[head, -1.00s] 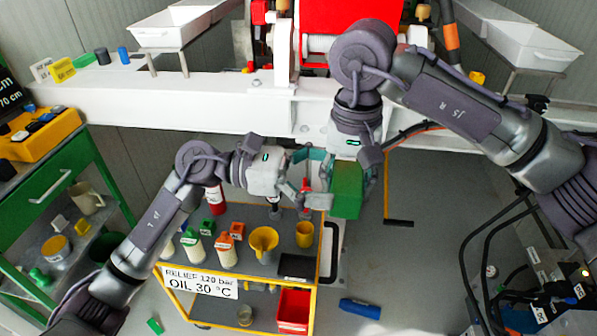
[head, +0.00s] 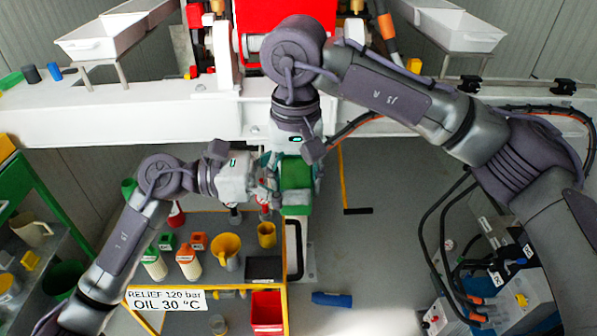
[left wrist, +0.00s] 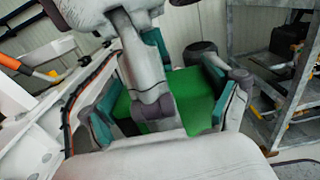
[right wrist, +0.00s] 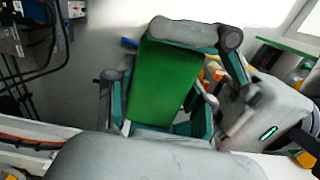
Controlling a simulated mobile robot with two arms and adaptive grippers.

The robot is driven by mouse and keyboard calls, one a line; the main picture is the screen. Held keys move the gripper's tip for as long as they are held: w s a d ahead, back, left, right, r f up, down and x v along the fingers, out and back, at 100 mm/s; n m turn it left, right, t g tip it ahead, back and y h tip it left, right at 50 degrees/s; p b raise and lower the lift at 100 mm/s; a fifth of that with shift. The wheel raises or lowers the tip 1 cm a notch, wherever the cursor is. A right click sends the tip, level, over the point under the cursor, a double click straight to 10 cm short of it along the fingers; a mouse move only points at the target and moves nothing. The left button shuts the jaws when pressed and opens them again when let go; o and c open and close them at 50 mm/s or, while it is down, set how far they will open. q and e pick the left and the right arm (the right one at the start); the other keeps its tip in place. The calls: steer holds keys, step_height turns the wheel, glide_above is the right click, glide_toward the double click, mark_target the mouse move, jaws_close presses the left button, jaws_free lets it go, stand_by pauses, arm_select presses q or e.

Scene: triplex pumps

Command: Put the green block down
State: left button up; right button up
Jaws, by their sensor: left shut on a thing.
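The green block (head: 296,174) is up in the air in front of the white beam, between my two grippers. My left gripper (head: 268,181) reaches it from the left and is shut on it; the block also fills the middle of the left wrist view (left wrist: 185,97). My right gripper (head: 295,160) comes down from above with its fingers around the block. In the right wrist view the block (right wrist: 163,82) stands between the right fingers, with slight gaps beside it, so this gripper looks open. The fingers of both grippers overlap and partly hide the block.
Below is a yellow-framed cart (head: 205,222) with bottles, a yellow funnel (head: 226,247), a yellow cup (head: 267,234), a dark tray (head: 264,268) and a red bin (head: 267,311). A blue object (head: 331,299) lies on the floor. A green shelf (head: 40,205) is at left.

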steer(key=o, duration=0.5)
steer(key=shift+r, duration=0.15)
